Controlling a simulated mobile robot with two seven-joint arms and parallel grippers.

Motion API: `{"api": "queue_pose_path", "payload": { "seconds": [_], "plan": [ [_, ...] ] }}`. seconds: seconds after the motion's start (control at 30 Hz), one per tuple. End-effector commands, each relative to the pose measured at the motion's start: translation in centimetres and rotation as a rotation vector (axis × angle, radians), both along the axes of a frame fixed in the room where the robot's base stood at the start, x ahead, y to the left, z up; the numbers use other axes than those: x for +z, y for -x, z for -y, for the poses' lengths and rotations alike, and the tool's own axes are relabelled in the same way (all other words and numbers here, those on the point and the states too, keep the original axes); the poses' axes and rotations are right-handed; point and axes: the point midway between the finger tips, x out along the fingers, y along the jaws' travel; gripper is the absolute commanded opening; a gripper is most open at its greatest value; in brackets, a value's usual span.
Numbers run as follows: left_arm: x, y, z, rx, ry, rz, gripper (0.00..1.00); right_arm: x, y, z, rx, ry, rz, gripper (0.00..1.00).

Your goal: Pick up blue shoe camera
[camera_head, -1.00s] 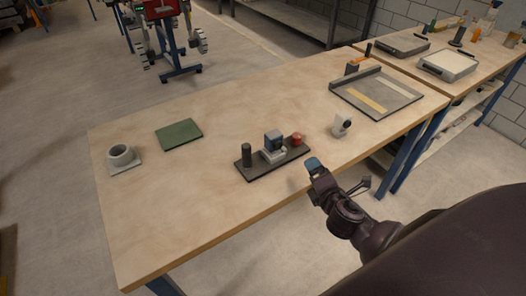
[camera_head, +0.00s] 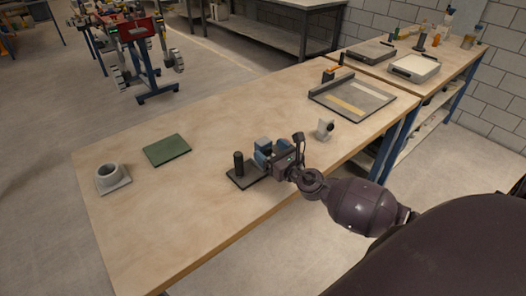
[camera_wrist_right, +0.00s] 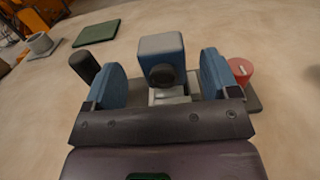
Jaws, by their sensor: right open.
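The blue shoe camera (camera_wrist_right: 160,45), a boxy body with a grey top and a dark round knob facing me, sits upright on a pale mount on a dark board (camera_head: 240,181). In the head view the camera's top (camera_head: 263,142) shows behind my right gripper (camera_head: 270,154). My right gripper is open, its blue pads at the left and right of the camera in the right wrist view (camera_wrist_right: 160,80). A gap shows on both sides, and nothing is held. The mount is mostly hidden in the head view. My left gripper is not in view.
A dark cylinder (camera_head: 239,163) stands on the board left of the camera, and a red round piece (camera_wrist_right: 241,68) right of it. A white fitting (camera_head: 324,129), green mat (camera_head: 167,150), grey ring block (camera_head: 112,178) and grey tray (camera_head: 380,110) stand apart. The wooden table's (camera_head: 170,220) front left is clear.

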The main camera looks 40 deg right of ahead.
Motion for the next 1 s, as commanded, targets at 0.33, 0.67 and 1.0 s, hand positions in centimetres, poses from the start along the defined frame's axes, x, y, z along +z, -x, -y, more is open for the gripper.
{"api": "queue_pose_path", "payload": {
  "seconds": [0.33,0.67,1.0],
  "plan": [
    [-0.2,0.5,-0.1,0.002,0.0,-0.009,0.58,0.3,-2.8,0.0,-0.001,-0.003,0.002,0.81],
    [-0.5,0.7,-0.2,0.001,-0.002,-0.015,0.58,0.2,-5.9,-0.1,-0.001,-0.003,-0.001,0.81],
    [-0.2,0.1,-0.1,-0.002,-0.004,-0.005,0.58,0.2,-5.9,-0.1,-0.001,-0.003,0.0,0.66]
  ]
}}
